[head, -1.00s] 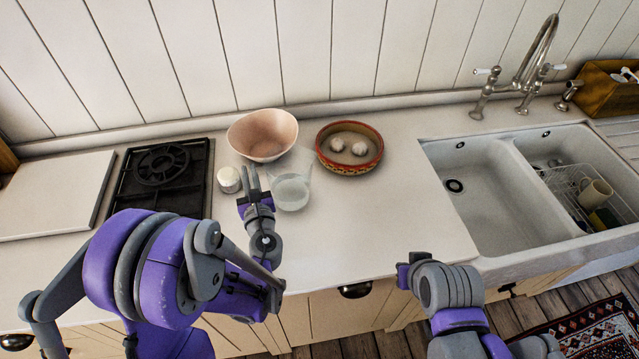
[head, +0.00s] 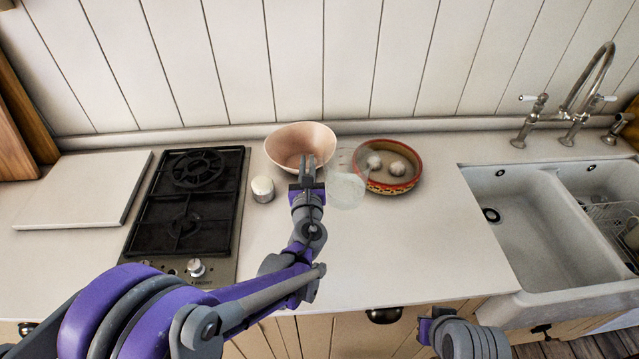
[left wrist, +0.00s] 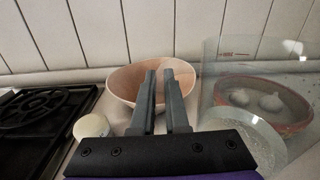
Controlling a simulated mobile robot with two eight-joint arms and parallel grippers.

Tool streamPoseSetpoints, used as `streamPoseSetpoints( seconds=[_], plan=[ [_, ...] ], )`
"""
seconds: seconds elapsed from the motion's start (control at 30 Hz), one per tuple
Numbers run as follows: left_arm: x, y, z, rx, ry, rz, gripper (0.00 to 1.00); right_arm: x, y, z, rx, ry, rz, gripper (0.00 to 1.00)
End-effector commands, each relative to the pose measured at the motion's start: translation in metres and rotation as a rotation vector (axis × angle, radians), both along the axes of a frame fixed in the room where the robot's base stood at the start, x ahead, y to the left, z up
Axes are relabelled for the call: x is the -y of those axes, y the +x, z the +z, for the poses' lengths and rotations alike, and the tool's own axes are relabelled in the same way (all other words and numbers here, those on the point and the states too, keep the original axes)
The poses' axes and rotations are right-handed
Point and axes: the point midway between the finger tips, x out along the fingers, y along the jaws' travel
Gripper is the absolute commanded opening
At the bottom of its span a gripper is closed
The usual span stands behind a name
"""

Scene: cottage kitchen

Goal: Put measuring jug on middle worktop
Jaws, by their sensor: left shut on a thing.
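The measuring jug (head: 346,188) is clear glass and hard to make out. It stands out just right of my left gripper (head: 307,166), in front of the bowl and the red dish. My left gripper is shut on the jug at its left side; the gripped part is too clear to see. In the left wrist view the fingers (left wrist: 161,95) are close together, with the jug (left wrist: 250,125) large on the right. The middle worktop (head: 400,250) is the pale counter between hob and sink. My right gripper's fingers are not visible; only part of the arm shows.
A pink bowl (head: 300,145) stands behind the gripper. A red-rimmed dish (head: 397,187) with white bulbs is right of the jug. The black hob (head: 185,205) and the sink (head: 530,225) flank the counter. The front middle counter is clear.

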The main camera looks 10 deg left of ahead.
Motion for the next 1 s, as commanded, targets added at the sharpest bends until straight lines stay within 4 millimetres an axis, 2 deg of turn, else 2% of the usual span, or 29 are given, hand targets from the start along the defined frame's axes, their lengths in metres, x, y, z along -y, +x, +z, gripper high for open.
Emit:
streamPoseSetpoints(
  seconds=[0.03, 0.27, 0.43, 0.83, 0.87, 1.0],
  plan=[
    [0.0, 0.0, -0.007, 0.0, -0.001, 0.001, 0.0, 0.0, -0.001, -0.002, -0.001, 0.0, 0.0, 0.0],
    [0.0, 0.0, -0.024, 0.0, -0.001, 0.001, 0.0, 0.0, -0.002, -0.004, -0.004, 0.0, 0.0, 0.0],
    [0.0, 0.0, -0.048, -0.001, -0.002, 0.001, 0.0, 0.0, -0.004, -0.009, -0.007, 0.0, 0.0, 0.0],
    [0.0, 0.0, -0.054, 0.0, -0.001, 0.001, 0.0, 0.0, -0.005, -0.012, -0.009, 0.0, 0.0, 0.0],
    [0.0, 0.0, -0.054, 0.0, 0.0, 0.001, 0.16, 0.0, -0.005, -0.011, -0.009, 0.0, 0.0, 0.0],
    [0.0, 0.0, -0.053, 0.0, 0.0, 0.001, 0.41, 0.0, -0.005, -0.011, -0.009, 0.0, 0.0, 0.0]
  ],
)
